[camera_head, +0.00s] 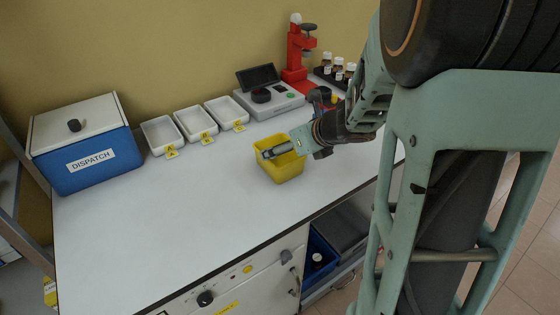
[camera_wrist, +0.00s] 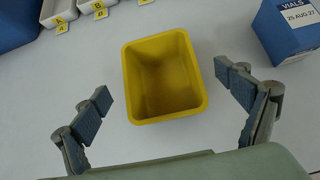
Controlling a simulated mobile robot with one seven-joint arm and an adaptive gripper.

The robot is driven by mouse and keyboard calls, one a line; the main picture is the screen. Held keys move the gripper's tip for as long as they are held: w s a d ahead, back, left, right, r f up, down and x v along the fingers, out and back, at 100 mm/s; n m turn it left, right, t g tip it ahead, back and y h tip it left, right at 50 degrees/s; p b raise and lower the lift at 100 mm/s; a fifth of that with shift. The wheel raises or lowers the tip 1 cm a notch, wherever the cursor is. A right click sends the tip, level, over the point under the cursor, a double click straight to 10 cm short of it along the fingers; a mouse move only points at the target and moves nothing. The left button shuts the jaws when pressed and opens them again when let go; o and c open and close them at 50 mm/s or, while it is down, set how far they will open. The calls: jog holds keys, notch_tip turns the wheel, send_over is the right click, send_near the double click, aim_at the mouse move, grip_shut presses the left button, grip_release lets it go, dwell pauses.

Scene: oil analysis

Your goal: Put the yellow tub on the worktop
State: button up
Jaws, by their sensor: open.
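The yellow tub (camera_head: 282,174) stands upright on the white worktop (camera_head: 190,220), right of the worktop's middle. In the wrist view the tub (camera_wrist: 165,85) is seen from above and looks empty. My gripper (camera_head: 297,153) is open at the tub, reaching in from the right in the head view. In the wrist view my gripper (camera_wrist: 163,82) has its two fingers spread left and right of the tub. Clear gaps show between the fingers and the tub, and nothing is held.
A blue DISPATCH box (camera_head: 88,158) stands at the left. A blue VIALS box (camera_wrist: 290,28) is right of the tub.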

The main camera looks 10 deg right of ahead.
aim_at(272, 160)
jog(key=b+x, duration=0.1)
jog(key=x, duration=0.4)
jog(key=b+x, duration=0.1)
jog(key=x, duration=0.4)
jog(key=shift+a+f, duration=0.1)
jog(key=shift+f, duration=0.35)
jog(key=shift+s, duration=0.1)
jog(key=c, duration=1.3)
jog(key=shift+c, duration=0.7)
